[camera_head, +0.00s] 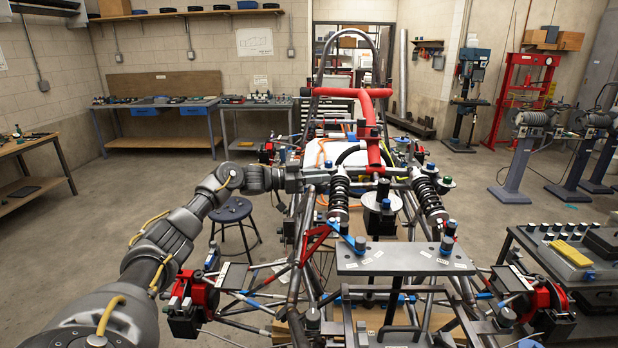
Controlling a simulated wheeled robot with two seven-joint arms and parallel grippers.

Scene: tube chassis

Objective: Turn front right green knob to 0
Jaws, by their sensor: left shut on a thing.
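My left arm comes in from the left and its gripper (306,178) is at the top of the left coil-over shock (339,193) on the tube chassis. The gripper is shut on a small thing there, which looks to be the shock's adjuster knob. The jaws hide that knob, so its colour and setting cannot be read. A small green knob (447,182) shows at the top of the right coil-over shock (429,196), apart from my gripper. My right gripper is not in view.
A grey plate (405,258) with upright posts lies across the front of the chassis. A red tube (370,125) rises behind the shocks. Red brake parts (195,295) sit at the left corner. A stool (232,211) stands under my left forearm. A tool cart (570,262) is at right.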

